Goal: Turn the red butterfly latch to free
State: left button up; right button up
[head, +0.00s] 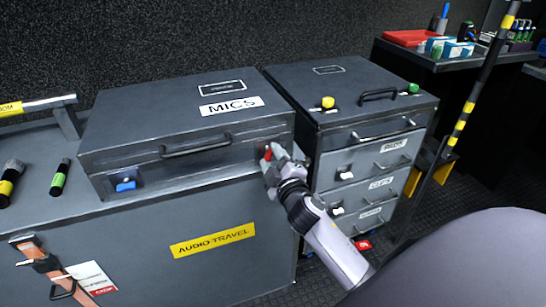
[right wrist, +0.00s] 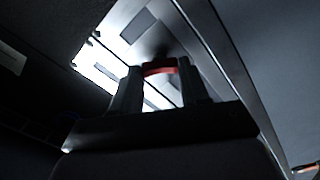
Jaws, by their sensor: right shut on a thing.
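The red butterfly latch (head: 267,153) is on the front right of the grey MICS case (head: 150,135). My right gripper (head: 276,158) is at this latch, its fingers around it. In the right wrist view the red latch (right wrist: 159,69) shows between the two dark fingertips, and my right gripper (right wrist: 160,85) is shut on it. The latch's exact angle is hard to tell because the fingers cover part of it. A blue latch (head: 126,185) is on the front left of the same case. My left gripper is not in view.
The MICS case stands on a larger trunk labelled AUDIO TRAVEL (head: 213,240). A drawer cabinet (head: 340,150) with yellow and green knobs stands close to the right of my right gripper. Microphones (head: 60,178) lie at the left. A striped pole (head: 460,125) stands at the right.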

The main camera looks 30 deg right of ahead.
jog(key=n, duration=0.4)
jog(key=shift+f+n+p, duration=0.15)
jog(key=shift+n+p, duration=0.15)
jog(key=shift+n, duration=0.1)
dwell(0.4)
jog(key=o, duration=1.1)
jog(key=shift+c, duration=0.2)
jog(key=shift+s, duration=0.1)
jog(key=v, duration=0.7)
